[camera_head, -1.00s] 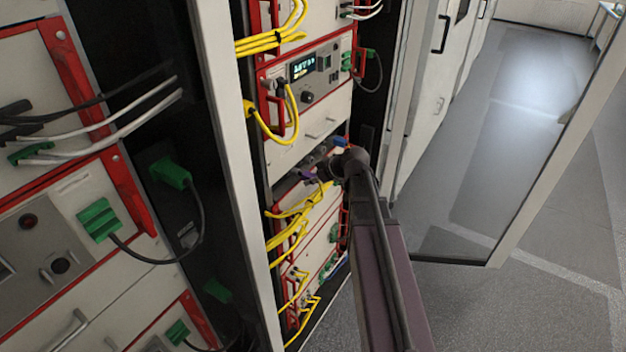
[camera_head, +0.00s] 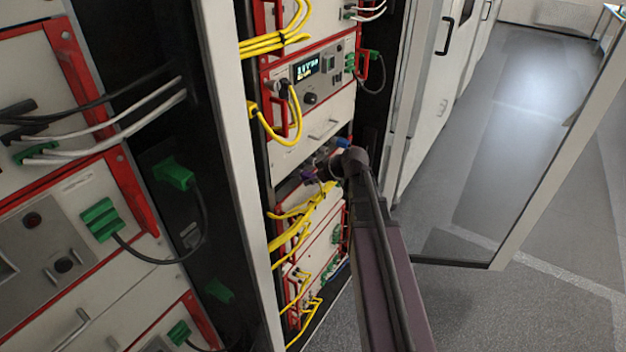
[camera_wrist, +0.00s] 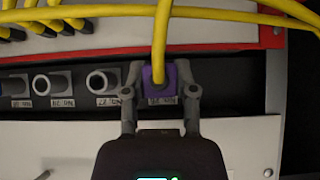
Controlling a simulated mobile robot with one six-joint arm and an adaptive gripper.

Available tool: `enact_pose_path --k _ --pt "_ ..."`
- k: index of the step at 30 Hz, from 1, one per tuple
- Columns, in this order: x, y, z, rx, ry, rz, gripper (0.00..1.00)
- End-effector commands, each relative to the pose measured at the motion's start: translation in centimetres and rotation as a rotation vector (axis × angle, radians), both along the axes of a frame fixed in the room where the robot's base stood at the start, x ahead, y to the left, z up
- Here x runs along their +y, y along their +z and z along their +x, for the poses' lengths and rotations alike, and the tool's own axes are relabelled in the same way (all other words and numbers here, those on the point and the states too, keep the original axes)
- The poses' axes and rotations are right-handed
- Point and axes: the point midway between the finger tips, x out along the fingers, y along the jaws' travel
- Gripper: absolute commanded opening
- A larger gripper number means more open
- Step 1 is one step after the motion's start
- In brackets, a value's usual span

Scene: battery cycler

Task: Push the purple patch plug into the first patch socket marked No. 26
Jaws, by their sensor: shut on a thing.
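The purple patch plug (camera_wrist: 159,78) sits between the two fingertips of my gripper (camera_wrist: 159,80) in the wrist view, with its yellow cable running toward the top of the picture. My gripper is shut on it. The plug is at the row of patch sockets and covers the one behind it, so I cannot tell how deep it is. A label (camera_wrist: 161,101) below the plug in the picture is too small to read surely. In the head view a small purple patch (camera_head: 307,176) shows beside my gripper, which is mostly hidden by my arm.
Yellow cables (camera_wrist: 215,14) cross above. In the head view, yellow cables (camera_head: 300,212) hang below the plug; an open cabinet door (camera_head: 520,200) stands right of my arm.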

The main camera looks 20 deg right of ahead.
Motion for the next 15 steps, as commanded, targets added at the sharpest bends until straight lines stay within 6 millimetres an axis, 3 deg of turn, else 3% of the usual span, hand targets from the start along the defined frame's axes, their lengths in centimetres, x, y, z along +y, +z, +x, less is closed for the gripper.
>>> enact_pose_path --k 15 --pt "0.35 0.01 0.46 0.000 0.000 0.000 0.10"
